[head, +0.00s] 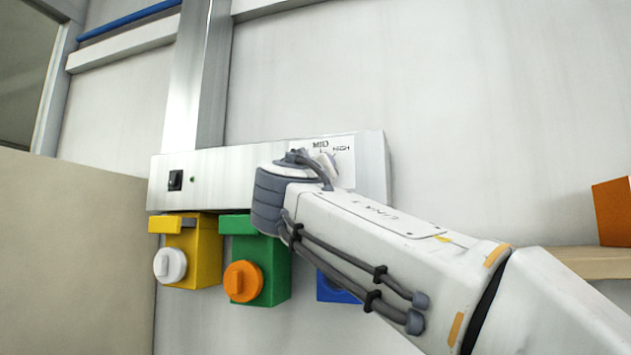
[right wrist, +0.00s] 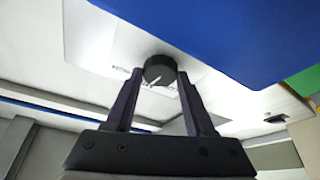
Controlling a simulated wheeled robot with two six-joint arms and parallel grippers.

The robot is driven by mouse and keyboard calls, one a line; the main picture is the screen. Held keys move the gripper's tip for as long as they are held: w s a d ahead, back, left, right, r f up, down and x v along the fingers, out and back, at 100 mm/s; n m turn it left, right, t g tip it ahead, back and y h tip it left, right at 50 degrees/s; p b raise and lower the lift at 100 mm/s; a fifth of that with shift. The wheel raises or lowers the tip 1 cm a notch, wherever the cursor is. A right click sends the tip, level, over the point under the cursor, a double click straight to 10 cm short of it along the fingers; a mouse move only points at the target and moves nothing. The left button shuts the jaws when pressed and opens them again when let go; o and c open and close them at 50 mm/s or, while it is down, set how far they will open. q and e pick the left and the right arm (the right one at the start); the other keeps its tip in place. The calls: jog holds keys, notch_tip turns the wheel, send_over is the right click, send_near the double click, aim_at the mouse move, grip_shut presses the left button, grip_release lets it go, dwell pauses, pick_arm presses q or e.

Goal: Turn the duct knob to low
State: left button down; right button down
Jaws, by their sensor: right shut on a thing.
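The duct knob (right wrist: 158,69) is a round black dial with a white pointer line. In the right wrist view it sits between the fingertips of my right gripper (right wrist: 159,75), which is shut on it. The pointer slants toward the lower left of that view. In the head view my right wrist hides the knob and the fingers. The knob's label plate (head: 342,155) shows MID and HIGH; the LOW mark cannot be seen. The plate is on a pale metal panel (head: 225,172) on the wall. My left gripper is not in view.
Below the panel hang a yellow box (head: 208,250) with a white knob (head: 170,264), a green box (head: 277,272) with an orange knob (head: 243,282), and a partly hidden blue box (head: 330,290). A black switch (head: 175,180) is at the panel's left. An orange block (head: 612,212) stands on a shelf (head: 590,262).

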jog(key=n, duration=0.1)
jog(key=n+y, duration=0.1)
jog(key=shift+d+r+n, duration=0.1)
jog(key=shift+r+n, duration=0.05)
jog(key=shift+n, duration=0.15)
jog(key=n+p, duration=0.1)
jog(key=n+y, duration=0.1)
jog(key=n, duration=0.1)
jog(key=shift+r+g+y+p, duration=0.2)
jog(key=shift+g+y+p, duration=0.1)
jog(key=shift+g+p, duration=0.1)
jog(key=n+g+y+p, duration=0.1)
jog(key=n+p, duration=0.2)
jog(key=n, duration=0.2)
jog(key=shift+r+p, duration=0.1)
jog(key=shift+p, duration=0.3)
jog(key=shift+n+g+y+p, duration=0.4)
jog(key=shift+n+g+p, duration=0.2)
jog(key=shift+n+p, duration=0.45)
jog(key=shift+f, duration=0.25)
jog(key=shift+c, duration=1.3)
grip_release()
jog(key=shift+s, duration=0.1)
